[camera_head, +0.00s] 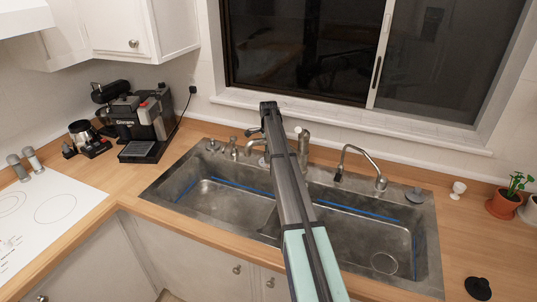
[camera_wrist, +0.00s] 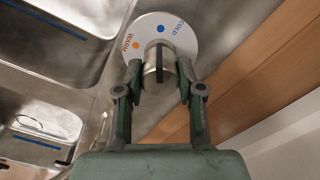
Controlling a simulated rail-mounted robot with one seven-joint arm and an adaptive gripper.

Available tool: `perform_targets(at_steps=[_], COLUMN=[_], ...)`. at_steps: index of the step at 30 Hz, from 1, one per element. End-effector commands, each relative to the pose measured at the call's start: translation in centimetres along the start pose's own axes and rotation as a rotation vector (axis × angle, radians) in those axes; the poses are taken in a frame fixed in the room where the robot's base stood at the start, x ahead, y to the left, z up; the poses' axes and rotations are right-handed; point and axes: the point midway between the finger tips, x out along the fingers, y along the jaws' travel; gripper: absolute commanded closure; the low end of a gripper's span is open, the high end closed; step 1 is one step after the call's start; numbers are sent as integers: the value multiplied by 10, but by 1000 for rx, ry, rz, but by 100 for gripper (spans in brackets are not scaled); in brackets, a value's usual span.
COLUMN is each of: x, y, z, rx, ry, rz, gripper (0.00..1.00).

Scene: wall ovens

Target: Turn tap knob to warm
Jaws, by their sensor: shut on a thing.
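In the wrist view, the tap knob (camera_wrist: 159,66) is a short metal cylinder with a dark stripe, in front of a round white dial (camera_wrist: 185,32). The dial carries a blue dot beside COLD and an orange dot beside WARM. My gripper (camera_wrist: 160,75) has one finger on each side of the knob and is shut on it. In the head view, my arm covers the middle of the sink, and the gripper and dial cannot be made out.
A double metal sink (camera_head: 160,190) lies under my arm. A curved faucet (camera_head: 362,153) stands at its back right. A coffee machine (camera_head: 146,120) is on the left counter near the cooktop (camera_head: 55,208). A potted plant (camera_head: 503,203) stands at right. A window is behind.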

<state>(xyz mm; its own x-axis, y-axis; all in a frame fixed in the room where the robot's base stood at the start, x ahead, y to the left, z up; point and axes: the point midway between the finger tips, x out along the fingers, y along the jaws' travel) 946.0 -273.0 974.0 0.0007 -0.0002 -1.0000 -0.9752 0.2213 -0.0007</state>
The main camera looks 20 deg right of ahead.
Motion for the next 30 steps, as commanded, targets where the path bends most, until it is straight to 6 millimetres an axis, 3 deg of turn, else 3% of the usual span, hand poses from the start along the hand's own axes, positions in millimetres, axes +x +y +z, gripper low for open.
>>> perform_targets(at_steps=[30], x=[3], y=[1], z=[0], rx=[-873], ry=[-1], rz=[2], gripper=[97])
